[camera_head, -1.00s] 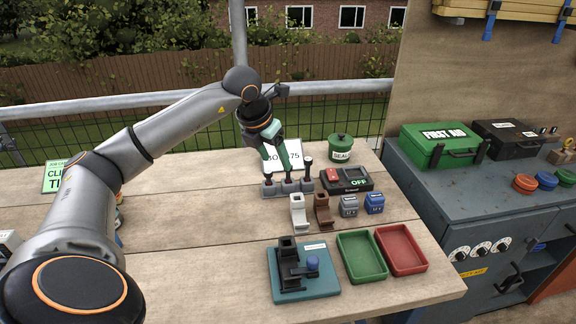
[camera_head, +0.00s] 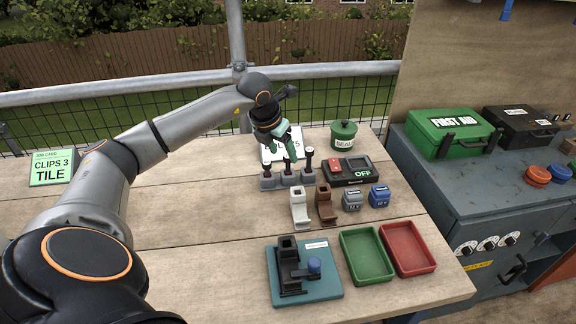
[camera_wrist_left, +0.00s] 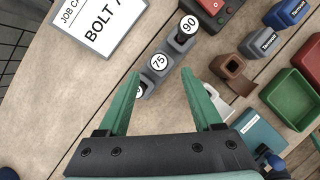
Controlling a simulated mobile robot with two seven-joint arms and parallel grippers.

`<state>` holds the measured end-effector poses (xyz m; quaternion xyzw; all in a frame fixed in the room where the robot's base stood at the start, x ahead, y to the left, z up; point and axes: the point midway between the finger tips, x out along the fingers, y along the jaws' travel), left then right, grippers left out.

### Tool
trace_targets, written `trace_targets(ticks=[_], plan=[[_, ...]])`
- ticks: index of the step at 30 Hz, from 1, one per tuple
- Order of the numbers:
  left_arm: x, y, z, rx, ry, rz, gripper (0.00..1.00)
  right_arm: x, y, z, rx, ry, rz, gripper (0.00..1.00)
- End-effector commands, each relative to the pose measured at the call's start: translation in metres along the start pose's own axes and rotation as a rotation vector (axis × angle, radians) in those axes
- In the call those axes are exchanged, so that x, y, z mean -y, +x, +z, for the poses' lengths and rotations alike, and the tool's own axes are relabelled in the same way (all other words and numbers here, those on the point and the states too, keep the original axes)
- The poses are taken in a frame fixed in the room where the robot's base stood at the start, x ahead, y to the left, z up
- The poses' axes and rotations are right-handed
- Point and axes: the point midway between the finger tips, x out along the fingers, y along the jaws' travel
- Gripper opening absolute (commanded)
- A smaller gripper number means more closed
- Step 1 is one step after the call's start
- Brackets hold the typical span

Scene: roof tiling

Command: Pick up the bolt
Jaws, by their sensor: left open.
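A grey rack (camera_head: 288,179) holds three upright dark bolts in a row near the middle of the bench. In the left wrist view, the rack (camera_wrist_left: 150,82) carries round white labels; 75 and 90 are readable, and the third is partly hidden by a finger. My left gripper (camera_head: 281,146) has green fingers pointing down, just behind and above the rack. In the wrist view its fingertips (camera_wrist_left: 162,72) are spread wide with nothing between them, in line with the 75 place. A white card behind the rack reads BOLT (camera_wrist_left: 99,27), its number partly cut off. My right gripper is out of view.
Right of the rack are a switch box (camera_head: 347,171), a green SEALANT-type pot (camera_head: 344,135), white and brown clips (camera_head: 299,208), and grey and blue blocks. Green (camera_head: 366,257) and red trays and a teal fixture (camera_head: 320,290) stand in front. The left bench is mostly clear.

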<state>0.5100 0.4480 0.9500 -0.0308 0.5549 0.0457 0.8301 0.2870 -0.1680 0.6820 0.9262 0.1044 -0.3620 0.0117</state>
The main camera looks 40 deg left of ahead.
Motion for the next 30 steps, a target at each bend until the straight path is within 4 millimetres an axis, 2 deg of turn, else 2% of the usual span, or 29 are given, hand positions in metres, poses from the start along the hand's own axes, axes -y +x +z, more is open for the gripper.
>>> trace_targets(ticks=[12, 20, 30], plan=[[0.000, 0.049, 0.006, -0.001, -0.001, 0.000, 0.67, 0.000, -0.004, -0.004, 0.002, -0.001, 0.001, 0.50], [0.000, 0.053, 0.006, 0.000, 0.000, 0.001, 0.67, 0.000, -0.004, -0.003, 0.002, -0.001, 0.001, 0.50], [0.000, 0.052, 0.007, 0.000, 0.000, 0.001, 0.31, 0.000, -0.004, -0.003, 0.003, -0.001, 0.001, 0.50]])
